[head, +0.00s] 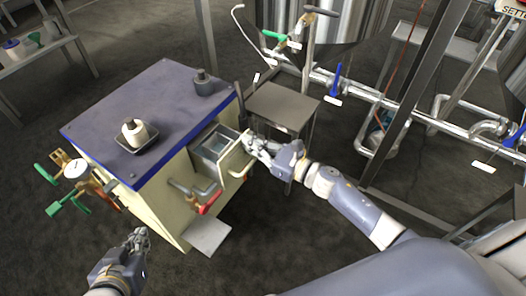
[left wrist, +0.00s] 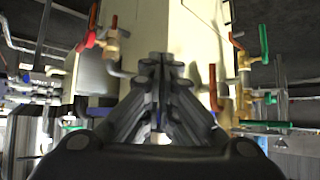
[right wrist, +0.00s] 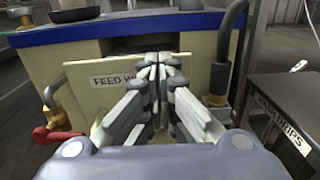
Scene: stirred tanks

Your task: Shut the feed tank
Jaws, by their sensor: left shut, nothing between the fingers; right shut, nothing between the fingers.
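The feed tank is a cream drawer (head: 238,161) in the side of a blue-topped cabinet. It stands pulled out, its open grey inside showing from above. In the right wrist view its front panel (right wrist: 84,76) carries a label starting "FEED W", partly hidden by my fingers. My right gripper (head: 250,144) is shut and empty at that front panel, its fingertips (right wrist: 160,62) over the panel's upper middle; I cannot tell whether they touch. My left gripper (head: 140,236) is shut and empty, low beside the cabinet's near left side; its fingertips (left wrist: 165,62) also show in the left wrist view.
The blue cabinet top (head: 165,95) bears a white bottle in a dark tray (head: 135,147). A red-handled valve (head: 209,202) sticks out below the drawer. A gauge with green-handled valves (head: 75,170) juts out left. A grey drip stand (head: 283,107) stands close behind my right gripper.

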